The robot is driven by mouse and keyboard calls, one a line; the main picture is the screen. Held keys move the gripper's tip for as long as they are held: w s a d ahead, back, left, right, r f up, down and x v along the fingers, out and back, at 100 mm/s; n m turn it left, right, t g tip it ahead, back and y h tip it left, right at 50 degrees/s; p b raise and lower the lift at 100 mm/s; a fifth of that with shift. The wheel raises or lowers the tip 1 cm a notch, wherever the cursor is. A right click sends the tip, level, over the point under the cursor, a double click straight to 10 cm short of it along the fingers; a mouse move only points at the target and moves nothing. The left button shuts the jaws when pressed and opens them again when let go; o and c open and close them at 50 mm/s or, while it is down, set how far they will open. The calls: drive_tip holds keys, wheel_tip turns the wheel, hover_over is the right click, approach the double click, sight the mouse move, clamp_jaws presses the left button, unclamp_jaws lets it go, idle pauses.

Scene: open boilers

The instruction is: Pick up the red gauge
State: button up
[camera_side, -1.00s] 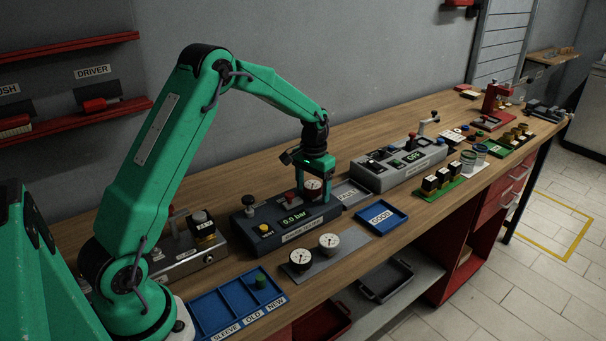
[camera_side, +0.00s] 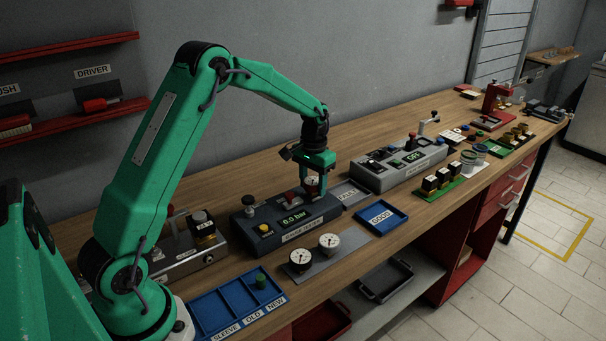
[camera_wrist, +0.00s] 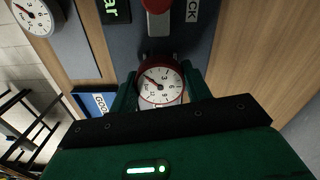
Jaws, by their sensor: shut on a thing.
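The red gauge (camera_wrist: 161,86) has a white dial with a red rim and shows between the fingers in the wrist view. In the side view the red gauge (camera_side: 312,181) is at the right end of the dark test box (camera_side: 270,238), partly hidden by my gripper. My gripper (camera_side: 315,185) points down and is shut on the red gauge; its green fingers (camera_wrist: 160,92) lie on both sides of the dial in the wrist view. I cannot tell whether the gauge still touches the box.
Two white-dialled gauges (camera_side: 329,241) (camera_side: 300,257) lie on a grey plate in front of the box. A blue GOOD tray (camera_side: 381,231) is to the right. A grey OFF unit (camera_side: 400,165) stands behind it. A blue divided tray (camera_side: 205,309) is front left.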

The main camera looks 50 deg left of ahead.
wheel_tip(320, 180, up, 3)
drive_tip(key=shift+f, duration=0.2)
drive_tip(key=s+d+r, duration=0.3)
drive_tip(key=d+r, duration=0.4)
drive_tip(key=d, duration=0.4)
drive_tip(key=shift+d, duration=0.15)
drive_tip(key=shift+s+r, duration=0.1)
drive_tip(key=s+d+f, duration=0.1)
drive_tip(key=d+f, duration=0.1)
drive_tip(key=d, duration=0.5)
drive_tip(key=s+d+f, duration=0.1)
drive_tip(key=d+f, duration=0.2)
drive_tip(key=d, duration=0.4)
hover_over(354, 237)
wheel_tip(354, 237, down, 6)
drive_tip(key=shift+f, duration=0.25)
drive_tip(key=shift+f, duration=0.1)
drive_tip(key=shift+f, duration=1.9)
drive_tip(key=shift+f, duration=0.1)
